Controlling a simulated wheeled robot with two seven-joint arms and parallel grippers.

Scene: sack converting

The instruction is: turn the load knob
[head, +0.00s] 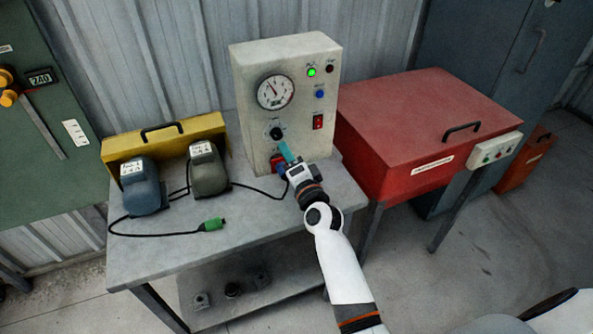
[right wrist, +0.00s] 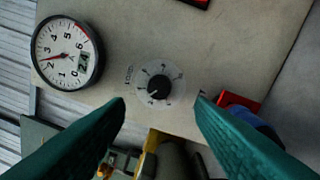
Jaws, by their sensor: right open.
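The load knob (head: 276,133) is a small black round knob on the front of the beige control box (head: 310,100), below the round gauge (head: 275,92). In the right wrist view the knob (right wrist: 159,87) sits in a pale numbered dial, centred between and just beyond my fingertips. My right gripper (head: 286,152) has teal fingers and is in front of the box, close to the knob. It is open, with a finger on either side of the knob in the picture and nothing held. I cannot tell the exact gap to the panel. My left gripper is not in view.
A red socket with a blue plug (head: 279,163) is just below the knob.

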